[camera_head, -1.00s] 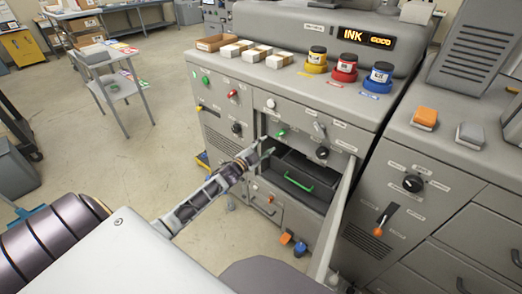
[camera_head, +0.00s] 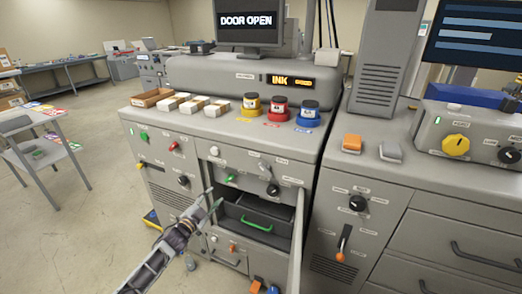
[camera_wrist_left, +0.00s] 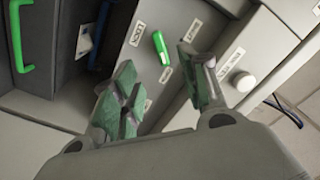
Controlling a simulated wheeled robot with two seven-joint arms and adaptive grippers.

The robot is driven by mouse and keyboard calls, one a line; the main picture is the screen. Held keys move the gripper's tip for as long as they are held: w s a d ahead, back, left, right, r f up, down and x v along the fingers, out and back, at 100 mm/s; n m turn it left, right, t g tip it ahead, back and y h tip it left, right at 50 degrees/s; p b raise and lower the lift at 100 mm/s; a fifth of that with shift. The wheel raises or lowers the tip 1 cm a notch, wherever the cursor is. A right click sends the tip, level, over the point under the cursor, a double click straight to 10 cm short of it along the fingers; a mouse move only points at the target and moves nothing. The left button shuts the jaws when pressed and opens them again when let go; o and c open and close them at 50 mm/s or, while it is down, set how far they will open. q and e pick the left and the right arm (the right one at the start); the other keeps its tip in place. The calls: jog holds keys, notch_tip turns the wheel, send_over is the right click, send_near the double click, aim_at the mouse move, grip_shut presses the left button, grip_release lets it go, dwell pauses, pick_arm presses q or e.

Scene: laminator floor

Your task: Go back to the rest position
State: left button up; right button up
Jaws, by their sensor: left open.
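My left gripper (camera_head: 209,202) reaches in from the lower left, in front of the grey machine (camera_head: 140,117). Its jaws are open and empty. The left wrist view shows its two green-padded fingers (camera_wrist_left: 160,82) apart, with a green switch (camera_wrist_left: 161,47) and a white knob (camera_wrist_left: 242,82) on the panel beyond. The machine's door (camera_head: 297,225) stands open beside a dark compartment. A black tray with a green handle (camera_head: 257,224) sits in it; the green handle (camera_wrist_left: 17,30) also shows in the left wrist view. My right gripper is not in view.
Yellow, red and blue ink jars (camera_head: 279,108) and several pale boxes (camera_head: 193,104) stand on the machine top. A screen (camera_head: 248,21) reads DOOR OPEN. A grey cart (camera_head: 45,150) stands at left, with open floor between it and the machine.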

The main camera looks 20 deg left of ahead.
pick_arm(q)
jog(key=shift+f, duration=0.1)
